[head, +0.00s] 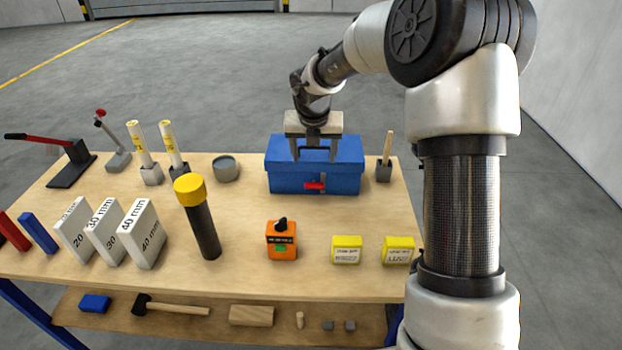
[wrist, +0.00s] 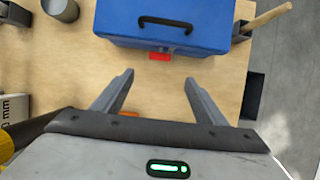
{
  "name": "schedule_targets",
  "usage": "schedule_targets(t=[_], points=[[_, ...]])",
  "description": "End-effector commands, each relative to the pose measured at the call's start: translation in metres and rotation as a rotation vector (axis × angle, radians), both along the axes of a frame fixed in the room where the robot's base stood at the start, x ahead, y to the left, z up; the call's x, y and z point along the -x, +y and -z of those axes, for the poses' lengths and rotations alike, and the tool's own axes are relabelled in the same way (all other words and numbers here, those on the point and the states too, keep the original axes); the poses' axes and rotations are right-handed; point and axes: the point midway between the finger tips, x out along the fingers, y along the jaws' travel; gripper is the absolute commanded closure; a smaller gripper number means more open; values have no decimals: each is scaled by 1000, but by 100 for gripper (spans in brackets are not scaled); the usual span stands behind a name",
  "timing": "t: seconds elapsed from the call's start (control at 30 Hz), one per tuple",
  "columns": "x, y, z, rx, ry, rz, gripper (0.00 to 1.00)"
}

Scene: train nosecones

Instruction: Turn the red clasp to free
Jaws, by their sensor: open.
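The red clasp (head: 314,185) is on the front face of a blue toolbox (head: 345,182), with its red lever lying about level. It also shows in the wrist view (wrist: 160,57), just below the box's front edge. The toolbox lid is closed, and its dark handle (wrist: 166,21) lies on top. My gripper (head: 315,156) is open and empty, above and in front of the clasp. In the wrist view its two fingertips (wrist: 159,78) stand wide apart, one on each side of the clasp's line, and do not appear to touch it.
An orange box (head: 281,240) with a black knob and two yellow blocks (head: 347,249) stand in front of the toolbox. A yellow-capped black cylinder (head: 204,227) is to the left. A wooden-handled tool in a holder (head: 385,165) stands close right. Bare wood lies before the toolbox.

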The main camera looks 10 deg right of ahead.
Motion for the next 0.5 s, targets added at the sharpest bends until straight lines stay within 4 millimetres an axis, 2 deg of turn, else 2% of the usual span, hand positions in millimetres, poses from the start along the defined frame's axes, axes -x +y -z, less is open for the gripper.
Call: schedule_targets(t=[0.1, 0.5], points=[[-8, -1, 26, 1, 4, -2, 34], [-41, -8, 105, 2, 1, -3, 34]])
